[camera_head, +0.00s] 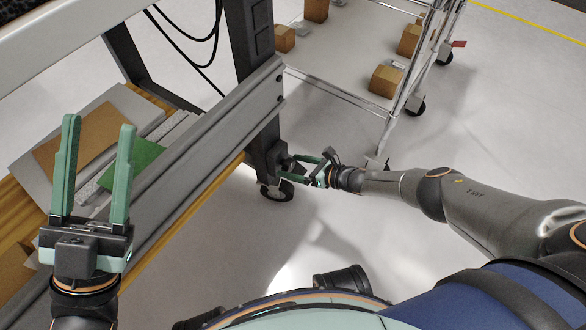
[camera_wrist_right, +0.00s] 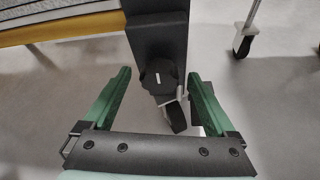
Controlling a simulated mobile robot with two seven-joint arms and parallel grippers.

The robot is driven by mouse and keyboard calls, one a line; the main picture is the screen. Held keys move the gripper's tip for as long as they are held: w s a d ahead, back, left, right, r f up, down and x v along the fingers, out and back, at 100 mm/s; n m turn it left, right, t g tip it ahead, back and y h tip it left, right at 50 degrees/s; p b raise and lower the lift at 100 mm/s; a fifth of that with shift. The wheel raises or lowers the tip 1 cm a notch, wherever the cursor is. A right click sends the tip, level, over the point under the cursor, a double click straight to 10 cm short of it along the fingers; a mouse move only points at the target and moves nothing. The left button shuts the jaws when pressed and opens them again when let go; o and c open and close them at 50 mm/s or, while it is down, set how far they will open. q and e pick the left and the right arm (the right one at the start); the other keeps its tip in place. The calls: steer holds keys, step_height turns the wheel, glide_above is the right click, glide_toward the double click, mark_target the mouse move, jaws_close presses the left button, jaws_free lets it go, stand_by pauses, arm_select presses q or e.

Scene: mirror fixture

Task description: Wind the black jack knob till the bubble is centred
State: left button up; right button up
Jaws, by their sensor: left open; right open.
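The black jack knob (camera_wrist_right: 158,78) is on the lower part of a dark upright post in the right wrist view, a light mark on its face. My right gripper (camera_wrist_right: 160,85) is open, one green finger on each side of the knob, with gaps between fingers and knob. In the head view my right gripper (camera_head: 302,170) is at the foot of the post and partly covers the knob. My left gripper (camera_head: 98,125) is open and empty, fingers pointing up, in front of the fixture. I cannot make out the bubble in either view.
A grey beam (camera_head: 220,125) runs across the fixture to the dark post (camera_head: 250,60). A caster wheel (camera_head: 277,190) stands below the post. A wheeled cart (camera_head: 335,88) with cardboard boxes is behind.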

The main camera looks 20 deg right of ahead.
steer(key=shift+w+a, duration=0.1)
steer(key=shift+w, duration=0.05)
steer(key=c, duration=1.4)
